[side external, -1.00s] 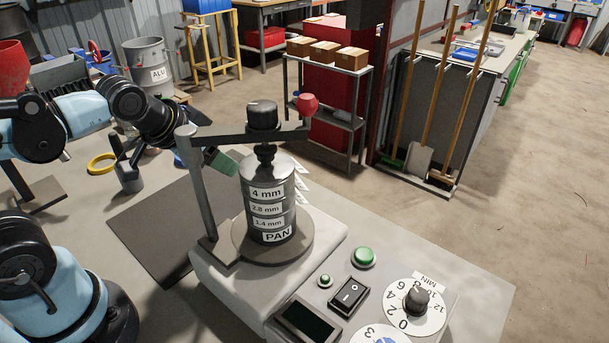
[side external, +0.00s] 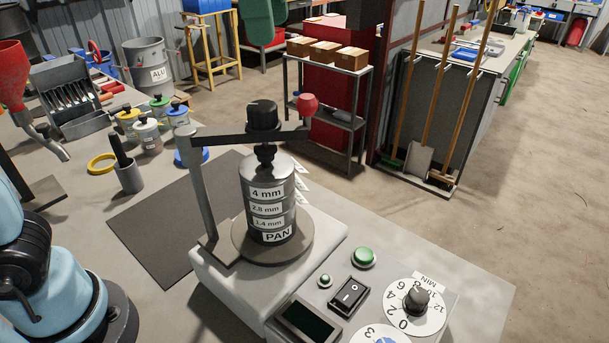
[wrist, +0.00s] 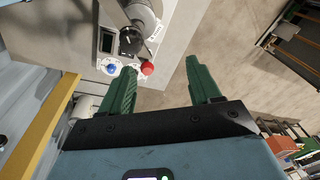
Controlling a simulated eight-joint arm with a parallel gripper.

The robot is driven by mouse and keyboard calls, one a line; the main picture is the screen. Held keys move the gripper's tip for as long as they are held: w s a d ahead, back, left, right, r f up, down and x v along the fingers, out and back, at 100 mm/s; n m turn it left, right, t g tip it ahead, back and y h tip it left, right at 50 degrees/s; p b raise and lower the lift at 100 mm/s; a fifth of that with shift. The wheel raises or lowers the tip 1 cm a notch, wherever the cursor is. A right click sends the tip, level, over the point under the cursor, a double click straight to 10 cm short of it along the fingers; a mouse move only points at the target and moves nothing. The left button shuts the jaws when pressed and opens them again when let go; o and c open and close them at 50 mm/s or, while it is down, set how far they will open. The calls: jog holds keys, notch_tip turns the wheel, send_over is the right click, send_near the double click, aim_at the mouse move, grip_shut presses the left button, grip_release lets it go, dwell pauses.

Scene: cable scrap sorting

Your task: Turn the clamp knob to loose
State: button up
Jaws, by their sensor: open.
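The black clamp knob (side external: 263,115) sits on top of the clamp bar (side external: 222,138), above the dark sieve stack (side external: 245,205). A red ball (side external: 308,104) is at the bar's right end. In the wrist view the knob (wrist: 130,42) is just beyond the left fingertip, and the red ball (wrist: 147,68) shows between the fingers. My gripper (wrist: 160,65) is open and empty, with two green fingers spread, apart from the knob. The knob's loose or tight setting cannot be read.
The shaker base (side external: 215,270) carries a green button (side external: 363,257), a black switch (side external: 349,296) and a dial knob (side external: 416,299). The upright post (side external: 200,190) stands left of the stack. Several lidded jars (side external: 147,135) and a cup with a tool (side external: 129,178) stand farther left.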

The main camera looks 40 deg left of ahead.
aim_at(265, 103)
jog(key=s+d+r+m+g, duration=0.1)
jog(key=s+d+r+m, duration=0.1)
jog(key=s+r+m, duration=0.1)
jog(key=shift+s+f, duration=0.1)
jog(key=shift+f, duration=6)
jog(key=shift+c, duration=0.2)
jog(key=c, duration=1)
jog(key=shift+n, duration=0.4)
jog(key=n, duration=0.9)
jog(key=shift+a, duration=0.15)
jog(key=shift+n, duration=0.4)
